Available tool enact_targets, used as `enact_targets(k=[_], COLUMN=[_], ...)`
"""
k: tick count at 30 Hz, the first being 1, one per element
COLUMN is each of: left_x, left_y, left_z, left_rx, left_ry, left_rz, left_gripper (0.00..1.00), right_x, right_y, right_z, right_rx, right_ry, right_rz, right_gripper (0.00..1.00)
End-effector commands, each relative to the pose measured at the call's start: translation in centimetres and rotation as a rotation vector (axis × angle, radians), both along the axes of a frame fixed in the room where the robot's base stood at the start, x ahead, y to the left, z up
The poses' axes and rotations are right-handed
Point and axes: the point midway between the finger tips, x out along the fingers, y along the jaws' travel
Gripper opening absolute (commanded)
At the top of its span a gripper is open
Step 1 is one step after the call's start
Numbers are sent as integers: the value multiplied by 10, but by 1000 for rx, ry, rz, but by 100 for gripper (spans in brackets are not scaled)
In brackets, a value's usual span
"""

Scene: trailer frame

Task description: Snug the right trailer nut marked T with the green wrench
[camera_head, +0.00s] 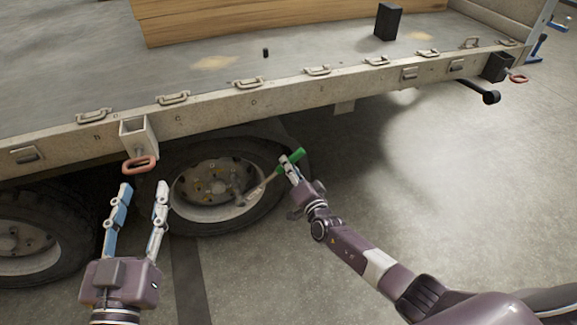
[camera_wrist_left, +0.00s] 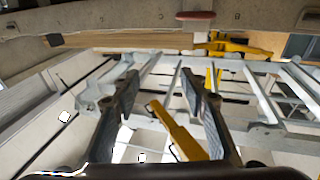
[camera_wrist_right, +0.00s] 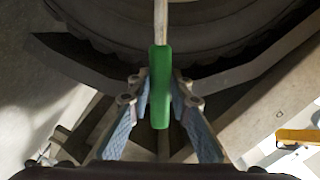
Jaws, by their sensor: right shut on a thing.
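The green wrench has a green handle (camera_head: 289,160) and a metal shaft. In the head view its shaft runs down and left to the lower right part of the wheel hub (camera_head: 211,184). My right gripper (camera_head: 287,166) is shut on the handle; the right wrist view shows the handle (camera_wrist_right: 160,88) upright between the fingers. The wrench's far end lies by the hub's right edge; I cannot tell if it sits on a nut. The nuts are too small to read a T. My left gripper (camera_head: 143,190) is open and empty, left of the wheel.
The trailer bed (camera_head: 250,100) with its side rail overhangs the wheel. A red-handled bracket (camera_head: 140,163) hangs from the rail above my left gripper. A second tyre (camera_head: 30,240) stands at the left. The floor at the right (camera_head: 450,170) is clear.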

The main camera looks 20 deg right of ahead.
Motion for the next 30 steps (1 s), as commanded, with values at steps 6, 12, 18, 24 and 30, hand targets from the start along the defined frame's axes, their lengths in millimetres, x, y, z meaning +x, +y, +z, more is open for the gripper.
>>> enact_targets(k=[6, 12, 18, 24, 30], left_x=[-1, -2, -3, -5, -7], left_y=[-1, -2, -2, -3, -4], left_z=[9, 16, 23, 31, 39], left_rx=[-10, -19, -28, -37, -47], left_ry=[-38, -72, -104, -138, -173], left_rz=[-2, -4, -6, -9, -12], left_gripper=[40, 40, 40, 40, 40], right_x=[2, 2, 2, 2, 2], right_y=[1, 1, 0, -1, -2], right_z=[4, 3, 2, 1, -1], right_rx=[18, 24, 30, 36, 42], right_ry=[-9, -9, -8, -7, -7], right_rz=[0, 1, 1, 1, 1], right_gripper=[0, 0, 0, 0, 0])
